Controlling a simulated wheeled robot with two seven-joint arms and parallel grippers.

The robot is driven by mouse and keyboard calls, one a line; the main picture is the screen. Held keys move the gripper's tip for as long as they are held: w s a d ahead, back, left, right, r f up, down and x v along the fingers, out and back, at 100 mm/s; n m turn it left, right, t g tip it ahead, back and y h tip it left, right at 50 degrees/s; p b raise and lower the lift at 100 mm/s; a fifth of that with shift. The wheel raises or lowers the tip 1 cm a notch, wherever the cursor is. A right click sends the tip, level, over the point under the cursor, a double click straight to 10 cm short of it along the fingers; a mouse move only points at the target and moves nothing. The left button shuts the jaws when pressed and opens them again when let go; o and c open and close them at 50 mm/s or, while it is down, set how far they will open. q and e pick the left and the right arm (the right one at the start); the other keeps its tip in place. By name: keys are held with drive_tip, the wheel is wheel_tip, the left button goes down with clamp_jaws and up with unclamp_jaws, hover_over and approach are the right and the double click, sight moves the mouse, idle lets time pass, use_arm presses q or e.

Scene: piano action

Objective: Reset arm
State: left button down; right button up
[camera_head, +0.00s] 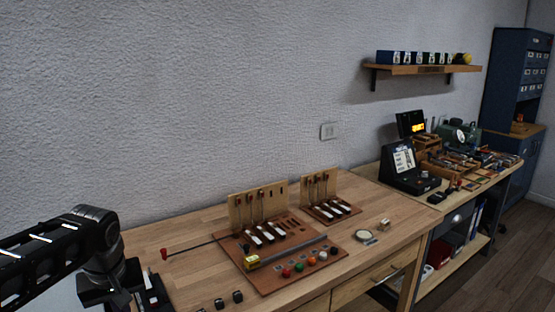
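My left arm comes in from the left edge. Its gripper (118,298) hangs low over the left end of the wooden table (190,240), cut off by the bottom edge, so I cannot see its fingertips clearly. My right gripper is not in view. On the table is a piano action model: a brown base board (262,278) with an upright panel (258,206) and several white-topped parts. A second, smaller model (319,191) stands behind it to the right. A thin rod with a red end (164,254) reaches left from the larger model.
Several dark small blocks (220,303) lie at the front edge. Coloured knobs (299,267) line the board's front. A round dish (365,237) sits to the right. A second bench (455,190) holds devices and tools. A wall shelf (425,70) hangs above.

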use_arm(q)
drive_tip(key=d+f+m+g+h, duration=0.1)
drive_tip(key=d+f+m+h, duration=0.1)
drive_tip(key=d+f, duration=0.8)
drive_tip(key=d+f+m+h, duration=0.2)
drive_tip(key=d+f, duration=0.4)
drive_tip(key=f, duration=0.9)
drive_tip(key=s+d+f, duration=0.5)
drive_tip(key=s+f, duration=0.3)
drive_tip(key=s, duration=0.1)
drive_tip(key=s+d+f+m+g+h, duration=0.1)
drive_tip(key=s+d+f, duration=0.5)
drive_tip(key=s+f, duration=0.2)
drive_tip(key=shift+s+f+h, duration=0.3)
drive_tip(key=shift+s+f, duration=0.1)
drive_tip(key=shift+s, duration=0.85)
drive_tip(key=shift+d, duration=0.1)
